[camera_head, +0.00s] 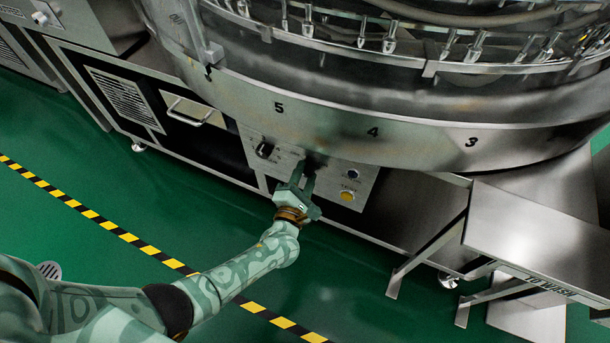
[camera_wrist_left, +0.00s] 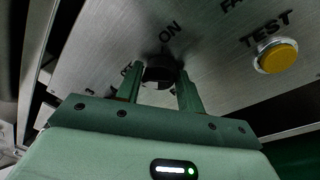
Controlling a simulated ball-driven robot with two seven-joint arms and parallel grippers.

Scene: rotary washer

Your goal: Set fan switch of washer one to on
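The washer's steel control panel (camera_head: 325,178) is on the front of the cabinet, below the numbered drum. My left gripper (camera_head: 301,172) is up against the middle of this panel. In the left wrist view its two fingers (camera_wrist_left: 160,80) stand apart, one on each side of a dark round knob (camera_wrist_left: 160,72). I cannot tell whether they press on it. The word "ON" is printed above the knob, and other lettering beside it is partly hidden by a finger. A label starting with "FA" is cut off at the top right. My right gripper is not in view.
A black switch (camera_head: 264,149) is left of my gripper. A dark button (camera_head: 353,174) and a yellow TEST button (camera_head: 347,196) are to its right. The steel drum (camera_head: 372,131) overhangs the panel. A steel table (camera_head: 535,235) stands at right. Green floor in front is clear.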

